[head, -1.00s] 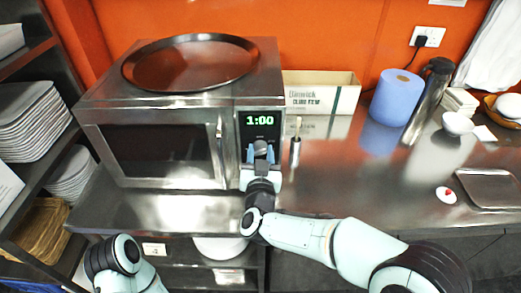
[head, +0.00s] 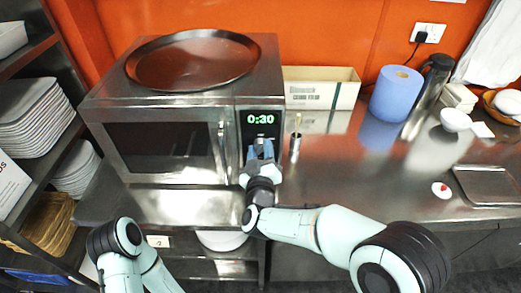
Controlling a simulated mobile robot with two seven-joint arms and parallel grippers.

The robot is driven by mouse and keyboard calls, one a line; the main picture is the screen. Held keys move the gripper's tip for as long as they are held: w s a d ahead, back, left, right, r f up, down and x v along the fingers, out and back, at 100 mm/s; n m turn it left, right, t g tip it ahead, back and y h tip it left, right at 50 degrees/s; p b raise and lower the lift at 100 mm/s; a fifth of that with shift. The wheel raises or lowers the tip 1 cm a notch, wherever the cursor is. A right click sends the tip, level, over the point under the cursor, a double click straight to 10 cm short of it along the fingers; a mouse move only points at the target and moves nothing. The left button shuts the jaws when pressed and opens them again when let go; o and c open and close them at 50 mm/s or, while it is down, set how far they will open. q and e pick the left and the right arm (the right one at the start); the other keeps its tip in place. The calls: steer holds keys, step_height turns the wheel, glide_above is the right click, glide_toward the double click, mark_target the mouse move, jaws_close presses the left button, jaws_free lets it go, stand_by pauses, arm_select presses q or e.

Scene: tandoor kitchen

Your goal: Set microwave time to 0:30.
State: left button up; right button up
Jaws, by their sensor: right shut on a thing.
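The steel microwave (head: 165,149) stands on the counter at left of centre, its door shut. Its display (head: 260,118) at the top of the control panel reads 0:30 in green. My right gripper (head: 260,148) is at the control panel just below the display, shut on the microwave's dial (head: 259,140), which is mostly hidden by the fingers. My left arm shows at the bottom left, but its gripper is out of view.
A round dark tray (head: 193,60) lies on top of the microwave. A cardboard box (head: 318,88), a blue paper roll (head: 396,94) and a dark flask (head: 428,95) stand to the right. The counter (head: 350,185) in front of them is mostly clear. A plate rack is at left.

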stand_by(0.4)
steer(key=o, duration=1)
steer(key=shift+o, duration=0.2)
steer(key=shift+s, duration=0.1)
arm_select(q)
steer(key=s+f+b, duration=0.2)
steer(key=f, duration=0.1)
arm_select(e)
steer(key=s, duration=1.3)
steer(key=shift+s, duration=0.15)
arm_select(q)
steer(key=shift+s+f, duration=0.1)
